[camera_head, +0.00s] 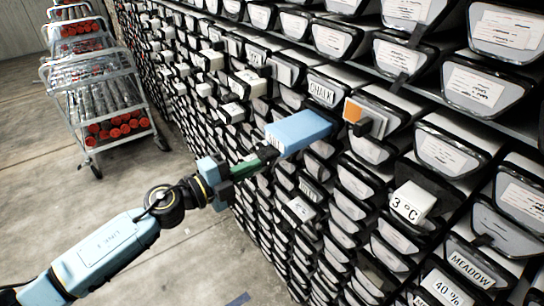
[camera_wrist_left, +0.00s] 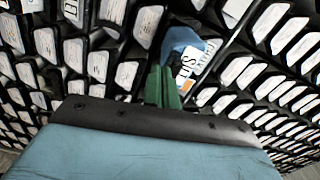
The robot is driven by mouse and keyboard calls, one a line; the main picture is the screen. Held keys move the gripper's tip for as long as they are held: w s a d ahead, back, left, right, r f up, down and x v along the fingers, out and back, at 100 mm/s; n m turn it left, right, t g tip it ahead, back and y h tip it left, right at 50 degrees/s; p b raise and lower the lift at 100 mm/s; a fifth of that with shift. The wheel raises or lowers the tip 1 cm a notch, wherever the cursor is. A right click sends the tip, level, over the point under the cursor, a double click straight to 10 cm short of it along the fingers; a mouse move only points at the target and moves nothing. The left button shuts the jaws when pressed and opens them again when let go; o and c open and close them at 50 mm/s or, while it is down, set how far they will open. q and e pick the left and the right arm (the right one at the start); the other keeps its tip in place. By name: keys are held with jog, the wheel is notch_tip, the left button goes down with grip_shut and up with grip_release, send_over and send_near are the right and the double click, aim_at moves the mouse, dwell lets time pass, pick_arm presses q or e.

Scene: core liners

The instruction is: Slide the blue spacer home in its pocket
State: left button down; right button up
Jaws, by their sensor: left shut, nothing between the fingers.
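The blue spacer (camera_head: 300,131) is a light blue block that sticks out from a slot in the wall of drawers, below a label reading CHALK. Its outer end bears a white label with dark print. In the left wrist view the spacer (camera_wrist_left: 180,40) is just beyond my fingers, with its label to the right. My left gripper (camera_head: 268,153) has green fingers that are shut and empty, with their tips at the spacer's outer end. I cannot tell whether they touch it. The inside of the pocket is hidden. My right gripper is not in view.
A dense wall of dark drawers with white labels (camera_head: 448,152) fills the right side. Metal carts (camera_head: 103,92) holding red-ended tubes stand at the upper left. The floor (camera_head: 45,195) is mostly open.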

aim_at(272, 158)
pick_arm(q)
jog(key=shift+x, duration=1.6)
jog(key=shift+x, duration=1.5)
jog(key=shift+a, duration=0.1)
jog(key=shift+p+v, duration=0.5)
jog(key=shift+v, duration=0.95)
jog(key=b+v, duration=0.2)
jog(key=v, duration=1.1)
